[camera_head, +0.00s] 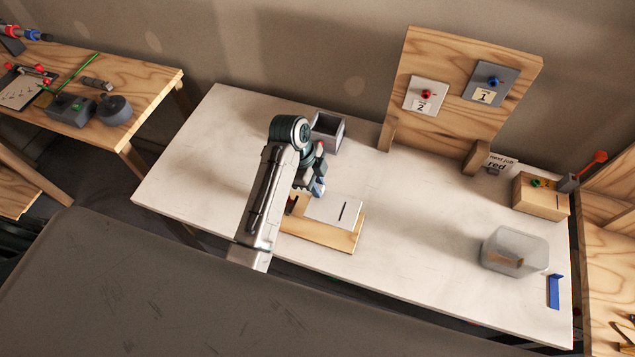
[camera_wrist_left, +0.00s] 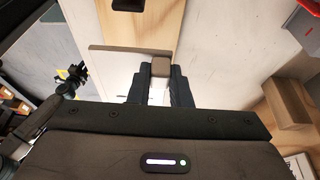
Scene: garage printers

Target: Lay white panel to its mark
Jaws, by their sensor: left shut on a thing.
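A flat white panel (camera_head: 333,212) with a dark line on it shows over a light wooden board (camera_head: 346,241) on the white table. My left gripper (camera_head: 318,188) is at the panel's far left side. In the left wrist view, its fingers (camera_wrist_left: 160,82) are shut on the white panel (camera_wrist_left: 115,66) at a small grey-brown block (camera_wrist_left: 161,66). The panel's straight edge crosses the wooden board (camera_wrist_left: 105,25) there. I cannot tell whether the panel touches the board. Its mark cannot be made out for certain. My right gripper is not in view.
A grey open box (camera_head: 327,133) stands behind the gripper. An upright wooden board (camera_head: 455,115) carries a white plate (camera_head: 425,95) and a grey plate (camera_head: 491,82). A clear bin (camera_head: 515,249) and a wooden block (camera_head: 540,197) stand at right. The table's middle is clear.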

